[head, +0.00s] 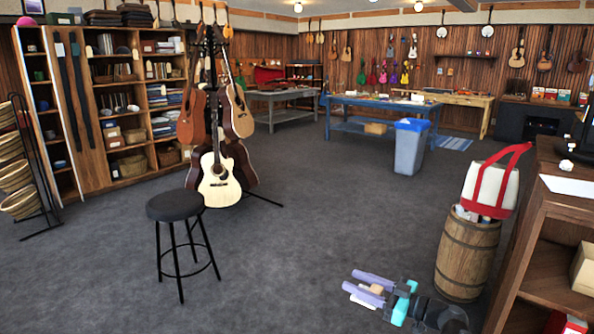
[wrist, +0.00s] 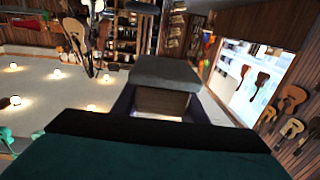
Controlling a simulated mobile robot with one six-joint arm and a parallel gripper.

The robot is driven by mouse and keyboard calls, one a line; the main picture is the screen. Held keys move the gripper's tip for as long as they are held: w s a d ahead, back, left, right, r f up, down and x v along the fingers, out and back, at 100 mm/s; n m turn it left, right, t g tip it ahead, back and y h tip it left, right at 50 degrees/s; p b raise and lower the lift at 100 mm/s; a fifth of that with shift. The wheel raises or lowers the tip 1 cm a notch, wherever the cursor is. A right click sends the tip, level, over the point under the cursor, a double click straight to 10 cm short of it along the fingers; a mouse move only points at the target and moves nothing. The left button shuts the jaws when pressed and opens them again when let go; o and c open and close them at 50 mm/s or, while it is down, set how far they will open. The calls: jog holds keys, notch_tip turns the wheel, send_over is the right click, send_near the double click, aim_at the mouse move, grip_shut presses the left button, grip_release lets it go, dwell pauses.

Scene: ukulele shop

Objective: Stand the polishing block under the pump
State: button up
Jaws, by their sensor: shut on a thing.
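My gripper (head: 362,286) is low at the bottom right of the head view, its pale lavender fingers pointing left. It is shut on a small tan block (head: 376,289), which I take for the polishing block. In the wrist view the block shows a grey top (wrist: 165,72) and a tan side (wrist: 160,102) between the dark finger sides. The fingers hide parts of it. I cannot make out a pump in either view.
A wooden barrel (head: 466,256) with a red and white bag (head: 490,188) on it stands right of my gripper, beside a wooden shelf unit (head: 548,250). A black stool (head: 175,207) and a guitar stand (head: 262,196) are at left. The carpet (head: 310,220) between is clear.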

jog(key=shift+r+p, duration=2.35)
jog(key=shift+p, duration=1.95)
jog(key=shift+s, duration=0.2)
